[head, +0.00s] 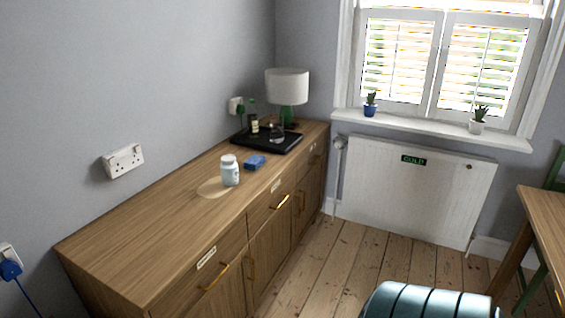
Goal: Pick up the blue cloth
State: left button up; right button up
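The blue cloth (255,161) is a small, folded-looking blue piece lying flat on the wooden sideboard (140,235). It lies just right of and behind a white bottle (230,172), and in front of a black tray (283,143). Nothing covers it. Neither of my grippers shows in the head view.
The tray holds dark bottles and a clear glass item; a lamp (287,87) stands behind it. The sideboard's near end is clear. Floorboards (330,262) are open before it. A teal ridged object (425,302) is at the bottom, a wooden table (545,215) at right.

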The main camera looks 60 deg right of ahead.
aim_at(255, 161)
jog(key=z, duration=1.6)
